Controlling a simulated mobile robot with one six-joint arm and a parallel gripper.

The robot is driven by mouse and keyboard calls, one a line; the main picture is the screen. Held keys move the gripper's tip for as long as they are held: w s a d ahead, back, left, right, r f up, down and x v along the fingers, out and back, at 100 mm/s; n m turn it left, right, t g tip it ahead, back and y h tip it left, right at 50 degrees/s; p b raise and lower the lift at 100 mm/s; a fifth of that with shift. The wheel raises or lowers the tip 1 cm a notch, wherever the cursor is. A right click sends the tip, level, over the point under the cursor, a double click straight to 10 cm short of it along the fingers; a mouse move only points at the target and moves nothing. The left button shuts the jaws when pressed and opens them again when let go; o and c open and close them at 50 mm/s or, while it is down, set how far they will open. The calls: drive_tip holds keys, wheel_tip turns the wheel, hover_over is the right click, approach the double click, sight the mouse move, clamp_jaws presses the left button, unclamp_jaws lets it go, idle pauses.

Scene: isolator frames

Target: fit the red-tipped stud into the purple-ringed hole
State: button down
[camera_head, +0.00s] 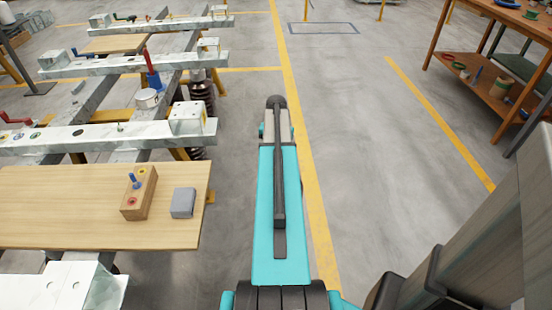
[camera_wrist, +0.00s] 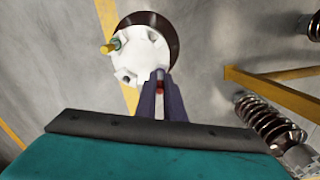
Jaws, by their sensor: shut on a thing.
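In the wrist view my gripper (camera_wrist: 161,78) is shut on the red-tipped stud (camera_wrist: 159,93); a little red and a pale shaft show between the dark fingers. Beyond the fingertips is a white round cap (camera_wrist: 142,52) with several notches or holes, on a brown disc. A yellow-ended pin (camera_wrist: 108,47) stands in a green-ringed spot on the cap's left side. The fingertips overlap the cap's lower edge in the picture; whether they touch it I cannot tell. I cannot make out a purple ring. In the head view my gripper is hidden.
Brown ribbed insulators (camera_wrist: 270,127) and a yellow brace (camera_wrist: 262,80) are at the right of the wrist view. In the head view, frames with pale beams (camera_head: 110,137) stand at left, with a wooden board (camera_head: 65,190) holding a block (camera_head: 140,195) and grey box (camera_head: 183,203). The floor at centre right is clear.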

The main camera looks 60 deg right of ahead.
drive_tip(key=shift+f, duration=0.7)
drive_tip(key=c, duration=1.9)
unclamp_jaws()
drive_tip(key=shift+o, duration=0.2)
drive_tip(key=shift+r, duration=0.1)
wheel_tip(320, 180, up, 12)
drive_tip(key=shift+f+p, duration=0.1)
drive_tip(key=shift+p, duration=0.35)
